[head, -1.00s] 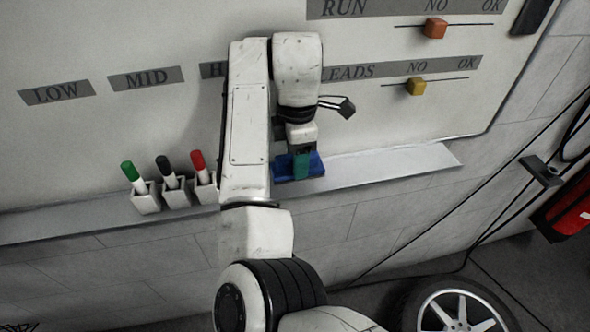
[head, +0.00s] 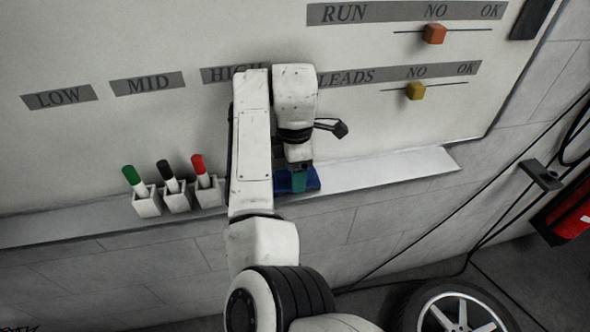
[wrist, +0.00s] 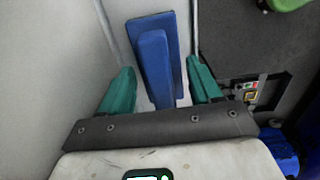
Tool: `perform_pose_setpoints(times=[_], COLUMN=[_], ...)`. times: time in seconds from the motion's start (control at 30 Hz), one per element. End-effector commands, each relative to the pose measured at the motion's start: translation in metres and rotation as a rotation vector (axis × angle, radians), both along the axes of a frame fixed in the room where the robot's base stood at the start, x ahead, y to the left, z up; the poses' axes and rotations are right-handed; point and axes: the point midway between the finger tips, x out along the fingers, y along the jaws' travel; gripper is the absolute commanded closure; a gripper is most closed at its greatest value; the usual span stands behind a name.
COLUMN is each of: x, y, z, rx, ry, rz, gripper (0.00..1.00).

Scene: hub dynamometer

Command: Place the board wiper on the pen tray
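The blue board wiper (head: 313,184) is at the pen tray (head: 385,168), right of my forearm, and appears to lie on it. In the wrist view the wiper (wrist: 174,28) shows as a flat blue pad with a raised bar handle, over the pale strip of the tray. My gripper (head: 299,180) is at the wiper. In the wrist view its green fingers (wrist: 158,68) stand apart on either side of the handle, with a gap on both sides. The wiper's underside is hidden.
Three white pen holders (head: 147,205) with green, black and red pens stand on the tray left of my arm. The tray is clear to the right of the wiper. The board above carries an orange slider (head: 434,34) and a yellow slider (head: 415,91). A wheel (head: 460,310) lies below.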

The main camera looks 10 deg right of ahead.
Motion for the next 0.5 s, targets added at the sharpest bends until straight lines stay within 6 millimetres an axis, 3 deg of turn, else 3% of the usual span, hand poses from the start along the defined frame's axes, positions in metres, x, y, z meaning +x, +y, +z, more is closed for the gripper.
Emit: perform_pose_setpoints(times=[0.23, 0.5], x=[0.000, 0.001], y=[0.000, 0.000], z=[0.014, 0.062], rx=[0.000, 0.001], ry=[-0.002, -0.004], rz=[0.000, -0.001], gripper=[0.37, 0.37])
